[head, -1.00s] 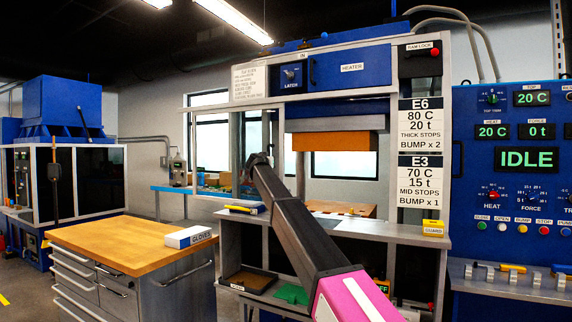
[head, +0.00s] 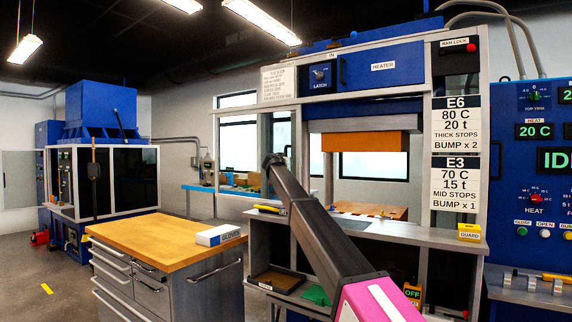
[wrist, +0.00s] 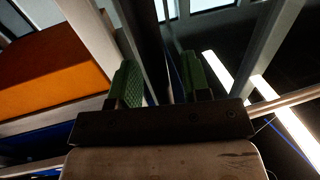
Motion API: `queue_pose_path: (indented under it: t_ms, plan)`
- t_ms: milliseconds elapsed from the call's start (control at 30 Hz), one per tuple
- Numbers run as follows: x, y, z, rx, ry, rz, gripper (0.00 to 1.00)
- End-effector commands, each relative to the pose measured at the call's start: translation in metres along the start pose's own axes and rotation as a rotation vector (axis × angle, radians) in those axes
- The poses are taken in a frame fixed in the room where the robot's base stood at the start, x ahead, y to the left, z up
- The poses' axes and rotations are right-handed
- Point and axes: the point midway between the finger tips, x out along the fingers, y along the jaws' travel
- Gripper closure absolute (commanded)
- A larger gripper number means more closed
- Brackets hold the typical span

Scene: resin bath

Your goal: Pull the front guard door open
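The press has a grey-framed front with an opening, an orange block (head: 365,141) showing inside. A grey upright (head: 300,140) stands at the left of this opening; I cannot tell which framing belongs to the front guard door. My gripper (head: 275,162) is raised in front of the press's left part, its fingers too small to read there. In the wrist view my gripper (wrist: 160,80) has two green pads set apart. A dark upright bar (wrist: 150,35) shows between them, apparently beyond; contact is not clear. The door's handle is not clearly visible in the head view.
A wood-topped drawer cabinet (head: 160,243) with a white gloves box (head: 218,235) stands left of the press. A yellow guard tag (head: 470,232) sits on the press shelf. A blue control panel (head: 520,180) is at the right. Floor shows at the far left.

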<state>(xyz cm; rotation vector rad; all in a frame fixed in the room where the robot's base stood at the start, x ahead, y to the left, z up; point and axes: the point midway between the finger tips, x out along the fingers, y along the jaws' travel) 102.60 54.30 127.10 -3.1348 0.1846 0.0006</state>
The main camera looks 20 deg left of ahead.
Motion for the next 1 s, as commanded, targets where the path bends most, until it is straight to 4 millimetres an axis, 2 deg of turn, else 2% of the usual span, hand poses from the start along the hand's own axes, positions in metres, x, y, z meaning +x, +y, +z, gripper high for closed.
queue_pose_path:
  t_ms: [267,467,900,1000]
  plan:
    - [-0.002,0.000,0.000,0.000,0.000,0.000,0.57]
    - [-0.016,0.001,0.000,0.000,0.001,-0.001,0.57]
    - [-0.093,0.001,0.001,0.000,0.000,-0.001,0.57]
    - [-0.104,0.001,0.001,0.000,0.000,0.000,0.57]
